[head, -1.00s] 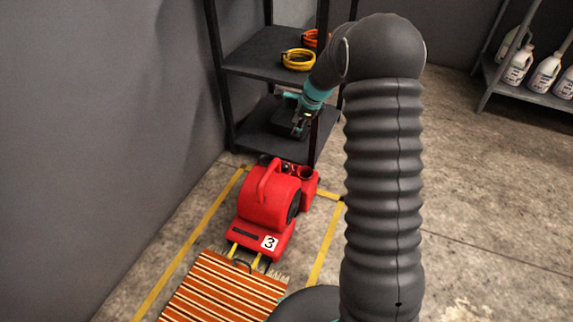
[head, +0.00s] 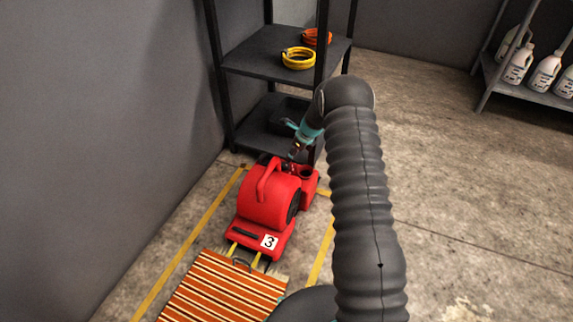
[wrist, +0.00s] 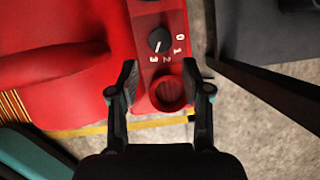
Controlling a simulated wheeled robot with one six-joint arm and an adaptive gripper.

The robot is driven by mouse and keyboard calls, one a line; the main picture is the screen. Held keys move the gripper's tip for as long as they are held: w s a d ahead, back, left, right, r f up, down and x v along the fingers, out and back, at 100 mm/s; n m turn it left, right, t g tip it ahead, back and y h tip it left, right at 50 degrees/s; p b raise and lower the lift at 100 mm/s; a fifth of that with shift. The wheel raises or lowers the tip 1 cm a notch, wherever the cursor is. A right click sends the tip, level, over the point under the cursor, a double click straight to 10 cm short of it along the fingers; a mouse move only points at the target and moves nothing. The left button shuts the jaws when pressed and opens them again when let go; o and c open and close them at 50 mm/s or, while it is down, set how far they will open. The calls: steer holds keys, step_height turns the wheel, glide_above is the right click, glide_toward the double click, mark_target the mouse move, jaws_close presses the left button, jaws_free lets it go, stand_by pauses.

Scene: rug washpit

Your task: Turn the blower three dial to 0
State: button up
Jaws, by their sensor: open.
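The red blower (head: 268,203) with a white "3" plate stands on the floor in the head view. Its black dial (wrist: 158,40) shows in the wrist view on a red panel, with the marks 0, 1, 2 and 3 around its right and lower side. The dial's white line seems to point toward 3. My gripper (wrist: 159,72) is open and empty; it also shows in the head view (head: 293,153), above the blower's back part. In the wrist view the dial lies just beyond the fingertips, between their lines. I see no contact.
A round red-walled recess (wrist: 168,93) lies beside the dial, between my fingers. A dark shelf rack (head: 262,65) with coiled hoses stands right behind the blower. A striped rug (head: 222,290) lies in front. Yellow floor lines (head: 190,240) surround the blower.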

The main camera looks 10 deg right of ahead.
mark_target(286, 165)
steer(key=x, duration=0.8)
steer(key=shift+f, duration=0.15)
steer(key=shift+c, duration=0.3)
steer(key=c, duration=0.8)
